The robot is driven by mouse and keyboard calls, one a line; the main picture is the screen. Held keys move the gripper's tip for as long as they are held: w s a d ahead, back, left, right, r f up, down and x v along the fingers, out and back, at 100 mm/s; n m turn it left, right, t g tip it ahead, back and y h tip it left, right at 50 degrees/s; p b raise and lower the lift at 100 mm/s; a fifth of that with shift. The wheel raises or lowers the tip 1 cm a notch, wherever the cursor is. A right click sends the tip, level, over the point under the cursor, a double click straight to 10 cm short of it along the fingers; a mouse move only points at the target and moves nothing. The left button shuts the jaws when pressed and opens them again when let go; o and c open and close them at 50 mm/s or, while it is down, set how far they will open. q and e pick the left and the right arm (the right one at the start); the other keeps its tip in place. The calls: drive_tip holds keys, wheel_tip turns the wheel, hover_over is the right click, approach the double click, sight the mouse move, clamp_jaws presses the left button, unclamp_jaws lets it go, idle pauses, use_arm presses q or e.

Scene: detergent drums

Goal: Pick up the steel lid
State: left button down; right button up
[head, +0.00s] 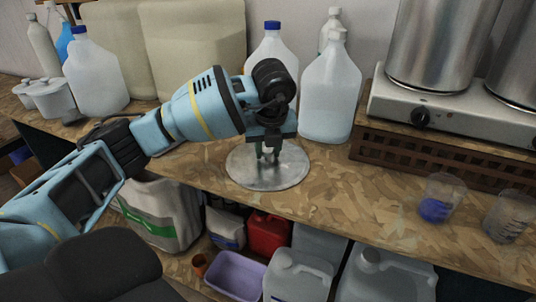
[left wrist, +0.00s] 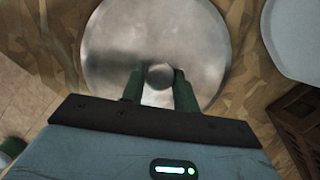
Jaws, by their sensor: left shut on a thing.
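The steel lid (head: 285,179) is a round, flat, shiny disc at the front edge of the wooden bench, left of centre in the head view. It also fills the upper middle of the left wrist view (left wrist: 200,40). My left gripper (head: 268,152) points down at the lid's middle. In the left wrist view its two green fingers (left wrist: 160,85) are shut on the lid's round knob (left wrist: 160,75). Whether the lid is touching the bench or slightly above it, I cannot tell. My right gripper is not in view.
White jugs (head: 330,92) with a blue-capped one (head: 272,50) stand just behind the lid. A hot plate (head: 450,112) with steel pots (head: 437,45) is at the right, on a brown crate (head: 430,153). Two clear cups (head: 440,195) stand at front right. Containers fill the shelf below.

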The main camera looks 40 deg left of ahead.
sight(269, 150)
use_arm(q)
drive_tip(key=shift+r, duration=0.2)
wheel_tip(269, 150, up, 4)
drive_tip(key=shift+f, duration=0.25)
drive_tip(key=s+d, duration=0.2)
drive_tip(key=s, duration=0.1)
drive_tip(key=s+d, duration=0.1)
drive_tip(key=shift+s, duration=0.15)
drive_tip(key=s+d+r+p, duration=0.1)
drive_tip(key=s+d, duration=0.5)
drive_tip(key=s, duration=0.3)
drive_tip(key=shift+p, duration=0.3)
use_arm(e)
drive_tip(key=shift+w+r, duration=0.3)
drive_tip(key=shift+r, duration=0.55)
